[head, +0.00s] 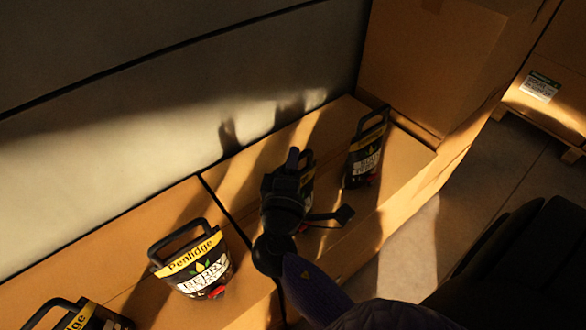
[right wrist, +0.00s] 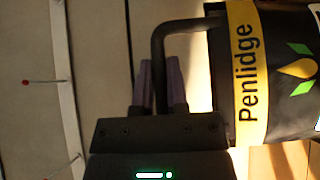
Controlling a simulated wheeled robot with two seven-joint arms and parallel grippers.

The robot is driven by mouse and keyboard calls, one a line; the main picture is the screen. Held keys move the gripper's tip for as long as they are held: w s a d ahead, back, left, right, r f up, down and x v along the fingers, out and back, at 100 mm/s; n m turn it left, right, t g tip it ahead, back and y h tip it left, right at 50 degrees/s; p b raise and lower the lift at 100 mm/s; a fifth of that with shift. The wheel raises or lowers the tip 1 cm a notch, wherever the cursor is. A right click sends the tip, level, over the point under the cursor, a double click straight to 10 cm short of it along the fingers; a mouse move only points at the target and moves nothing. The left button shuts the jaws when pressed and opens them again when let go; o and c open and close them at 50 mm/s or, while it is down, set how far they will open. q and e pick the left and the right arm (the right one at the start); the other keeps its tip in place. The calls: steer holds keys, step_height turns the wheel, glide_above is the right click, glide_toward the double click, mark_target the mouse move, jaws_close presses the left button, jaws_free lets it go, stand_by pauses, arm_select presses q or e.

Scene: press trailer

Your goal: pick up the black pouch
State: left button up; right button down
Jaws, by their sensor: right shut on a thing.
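A black pouch (head: 308,176) with a yellow band and a black loop handle is partly hidden behind my right gripper (head: 291,168) in the head view. In the right wrist view, the pouch (right wrist: 275,75) fills the right side, its band reading "Penlidge". Its handle (right wrist: 159,45) runs between the two fingers of my right gripper (right wrist: 160,82), which is shut on it. The pouch is over the cardboard boxes; I cannot tell whether its base touches them. My left gripper is not in view.
Similar pouches stand on the cardboard boxes (head: 130,225): one at the right (head: 367,152), one left of my gripper (head: 198,265), one at the bottom left (head: 85,316). A grey wall (head: 150,110) runs behind. Tall boxes (head: 430,65) rise at the back right; floor (head: 480,195) shows at right.

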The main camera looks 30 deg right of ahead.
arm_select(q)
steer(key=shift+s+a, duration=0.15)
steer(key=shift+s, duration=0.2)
arm_select(e)
steer(key=shift+r, duration=0.1)
stand_by(0.3)
step_height(320, 180, up, 10)
steer(key=p, duration=0.4)
steer(key=shift+f+p, duration=0.2)
steer(key=shift+p, duration=0.15)
steer(key=shift+r, duration=0.2)
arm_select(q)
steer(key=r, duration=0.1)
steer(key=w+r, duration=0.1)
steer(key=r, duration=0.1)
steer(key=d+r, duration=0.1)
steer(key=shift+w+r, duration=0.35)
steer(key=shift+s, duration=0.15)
